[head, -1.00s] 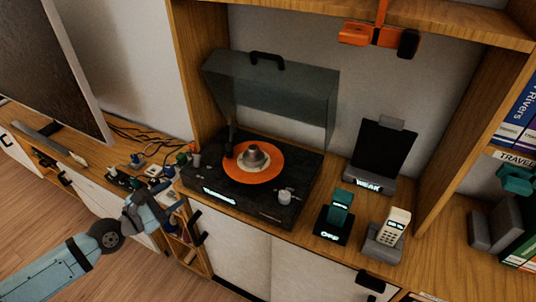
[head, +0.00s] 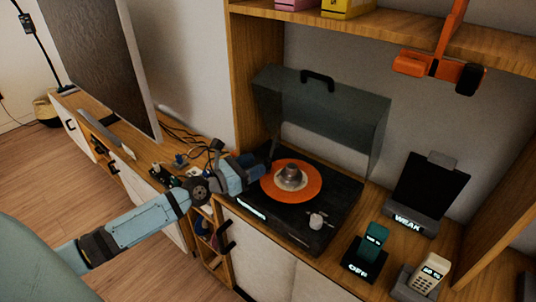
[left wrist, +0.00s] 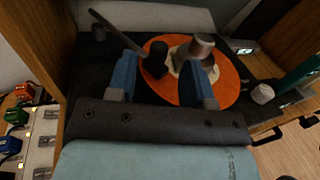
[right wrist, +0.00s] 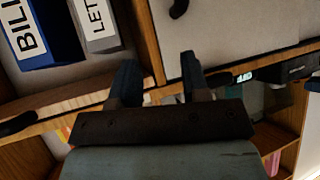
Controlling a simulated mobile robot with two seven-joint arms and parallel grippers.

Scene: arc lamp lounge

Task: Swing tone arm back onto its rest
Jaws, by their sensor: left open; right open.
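The turntable (head: 337,195) stands on the cabinet with its tinted lid (head: 330,112) raised. An orange record (head: 308,194) with a metal centre piece (head: 290,177) lies on it. The tone arm (left wrist: 118,35) shows in the left wrist view as a thin grey bar ending in a dark block (left wrist: 155,62) over the record's edge. My left gripper (left wrist: 165,75) is open; its blue fingers are on either side of the dark block in that view, and contact cannot be told. It reaches the turntable's left side in the head view (head: 262,168). My right gripper (right wrist: 160,66) is open and empty.
A teal handset (head: 372,242), a cream handset (head: 430,272) and a dark stand (head: 418,195) are right of the turntable. Cables and small parts (head: 178,163) lie to its left. An orange bracket (head: 440,62) hangs from the shelf. Binders (right wrist: 50,30) show in the right wrist view.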

